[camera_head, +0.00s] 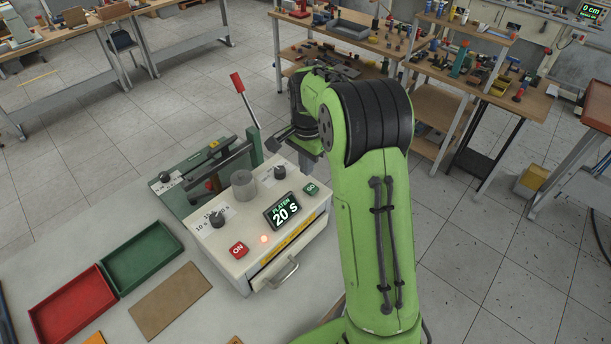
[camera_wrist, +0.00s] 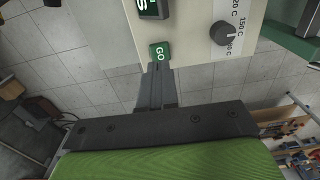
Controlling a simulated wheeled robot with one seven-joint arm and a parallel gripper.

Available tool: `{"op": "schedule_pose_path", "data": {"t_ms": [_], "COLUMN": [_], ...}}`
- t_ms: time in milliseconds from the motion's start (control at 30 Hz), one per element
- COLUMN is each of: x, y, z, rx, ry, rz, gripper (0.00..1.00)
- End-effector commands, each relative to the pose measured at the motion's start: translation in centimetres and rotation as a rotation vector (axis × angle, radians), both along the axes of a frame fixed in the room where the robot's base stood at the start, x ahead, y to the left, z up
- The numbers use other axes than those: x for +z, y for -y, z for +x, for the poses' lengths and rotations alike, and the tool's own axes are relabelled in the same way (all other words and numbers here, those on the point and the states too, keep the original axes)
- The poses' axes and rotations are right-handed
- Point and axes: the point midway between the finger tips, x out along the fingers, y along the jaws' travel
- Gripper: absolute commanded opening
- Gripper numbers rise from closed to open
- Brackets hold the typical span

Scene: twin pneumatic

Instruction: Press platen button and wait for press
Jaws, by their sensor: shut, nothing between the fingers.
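The press control box (camera_head: 240,258) is cream, on the table. Its dark display (camera_head: 283,211) reads "PLATEN 20 s". A green GO button (camera_head: 311,188) sits right of the display, and a red ON button (camera_head: 238,250) sits on the front left. An orange lamp (camera_head: 264,239) glows between them. In the wrist view my gripper (camera_wrist: 158,68) is shut and empty. Its fingertips overlap the near edge of the GO button (camera_wrist: 160,52); I cannot tell whether they touch it. In the head view my arm largely hides the gripper, above the back right of the box.
Dials (camera_head: 217,218) and a grey cylinder (camera_head: 244,184) stand on the box. A red-handled lever (camera_head: 238,83) rises behind it. A red tray (camera_head: 72,305), a green tray (camera_head: 143,257) and a brown board (camera_head: 170,301) lie at left. Cluttered benches stand behind.

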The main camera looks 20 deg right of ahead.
Motion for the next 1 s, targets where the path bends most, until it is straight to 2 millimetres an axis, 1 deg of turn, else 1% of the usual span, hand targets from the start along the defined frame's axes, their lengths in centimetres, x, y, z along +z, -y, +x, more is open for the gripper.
{"op": "schedule_pose_path", "data": {"t_ms": [100,200,300,433,1000], "x": [2.7,4.5,5.5,6.0,6.0], "y": [0.1,0.0,0.0,0.0,0.0], "z": [0.1,0.1,0.1,0.0,0.0], "rx": [-0.001,-0.001,-0.001,-0.001,-0.001], "ry": [0.005,0.004,0.003,0.003,0.004], "rz": [-0.001,-0.002,-0.001,-0.001,-0.001], "gripper": [0.0,0.0,0.0,0.0,0.0]}}
